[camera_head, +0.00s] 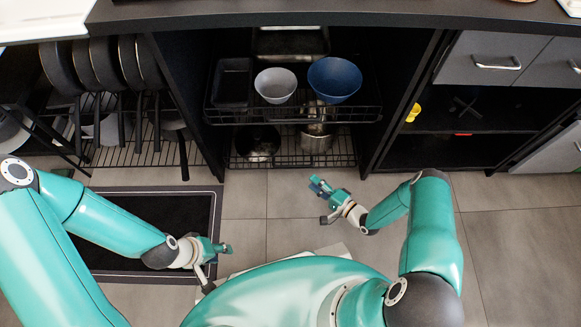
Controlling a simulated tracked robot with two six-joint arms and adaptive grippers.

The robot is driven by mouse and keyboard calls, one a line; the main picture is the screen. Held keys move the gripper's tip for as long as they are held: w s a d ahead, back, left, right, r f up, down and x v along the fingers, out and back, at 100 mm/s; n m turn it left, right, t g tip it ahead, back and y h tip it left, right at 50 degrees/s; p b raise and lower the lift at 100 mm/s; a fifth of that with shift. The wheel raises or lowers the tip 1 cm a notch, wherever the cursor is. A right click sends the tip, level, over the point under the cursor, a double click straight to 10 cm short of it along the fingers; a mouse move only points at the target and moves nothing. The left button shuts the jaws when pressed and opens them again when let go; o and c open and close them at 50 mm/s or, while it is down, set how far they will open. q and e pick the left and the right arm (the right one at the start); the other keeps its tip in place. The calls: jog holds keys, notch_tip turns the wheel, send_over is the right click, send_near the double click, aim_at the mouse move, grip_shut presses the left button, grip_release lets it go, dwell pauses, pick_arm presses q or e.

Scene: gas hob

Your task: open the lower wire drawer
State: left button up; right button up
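The lower wire drawer (343,158) is a black wire basket low in the open middle bay of the dark cabinet. It holds a dark pot (257,143) and a metal pot (316,141). The upper wire drawer (292,116) hangs above it and hides part of it. My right gripper (319,202) is in front of the lower drawer, over the floor, apart from it, with its fingers spread and empty. My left gripper (220,268) is further left and nearer to me, by the mat's right edge, fingers apart and empty.
The upper drawer carries a grey bowl (275,85), a blue bowl (334,80) and a dark tray (232,82). Pans (103,64) hang in a rack at left. A black mat (150,222) lies on the tiled floor. Floor before the middle bay is clear.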

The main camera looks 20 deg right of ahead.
jog(key=b+x, duration=0.2)
jog(key=x, duration=1)
grip_shut()
jog(key=shift+a, duration=0.1)
